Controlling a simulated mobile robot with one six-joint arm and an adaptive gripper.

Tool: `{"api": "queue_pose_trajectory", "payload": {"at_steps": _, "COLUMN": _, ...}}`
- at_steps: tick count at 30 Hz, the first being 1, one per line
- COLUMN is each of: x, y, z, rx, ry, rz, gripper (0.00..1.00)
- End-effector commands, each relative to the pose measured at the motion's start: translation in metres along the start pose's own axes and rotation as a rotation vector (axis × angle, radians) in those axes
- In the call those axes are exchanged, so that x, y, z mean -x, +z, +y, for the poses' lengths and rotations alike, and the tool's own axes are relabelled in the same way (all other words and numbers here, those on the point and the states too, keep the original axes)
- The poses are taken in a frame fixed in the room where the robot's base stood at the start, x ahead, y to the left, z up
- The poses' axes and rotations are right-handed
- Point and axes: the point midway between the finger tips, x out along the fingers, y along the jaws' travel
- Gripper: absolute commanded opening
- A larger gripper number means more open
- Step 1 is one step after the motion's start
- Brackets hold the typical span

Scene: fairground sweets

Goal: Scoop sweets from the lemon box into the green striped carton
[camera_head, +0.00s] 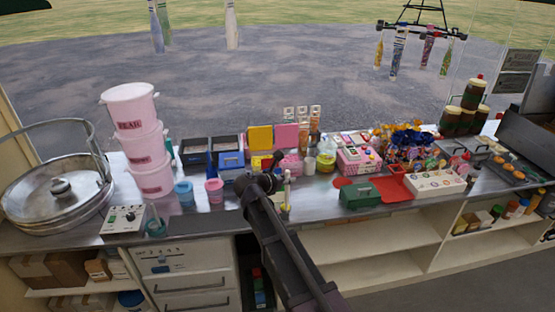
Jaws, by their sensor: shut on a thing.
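My gripper (262,184) is over the middle of the steel counter, in front of the boxes. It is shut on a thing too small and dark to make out. A yellow panel or lid (260,138) stands at the back of the counter, with a small yellow item (258,162) below it; I cannot tell which belongs to the lemon box. A slim pale upright thing with some green (286,190) is just right of the gripper; I cannot tell whether it is the green striped carton. My arm hides part of the counter's front edge.
Pink stacked tubs (148,143), a blue cup (184,193) and a pink cup (214,190) stand left. Dark open trays (195,152) are behind. A green box (360,195) and a white tray (435,183) stand right. Bottles hang above the back right.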

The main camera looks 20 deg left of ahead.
Motion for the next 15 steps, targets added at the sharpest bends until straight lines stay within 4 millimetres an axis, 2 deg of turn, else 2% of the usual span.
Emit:
{"api": "queue_pose_trajectory", "payload": {"at_steps": 5, "x": -0.010, "y": -0.002, "z": 0.025, "rx": 0.002, "ry": 0.005, "rz": 0.000, "gripper": 0.00}}
{"api": "queue_pose_trajectory", "payload": {"at_steps": 15, "x": -0.066, "y": 0.000, "z": 0.108, "rx": 0.004, "ry": 0.006, "rz": -0.001, "gripper": 0.00}}
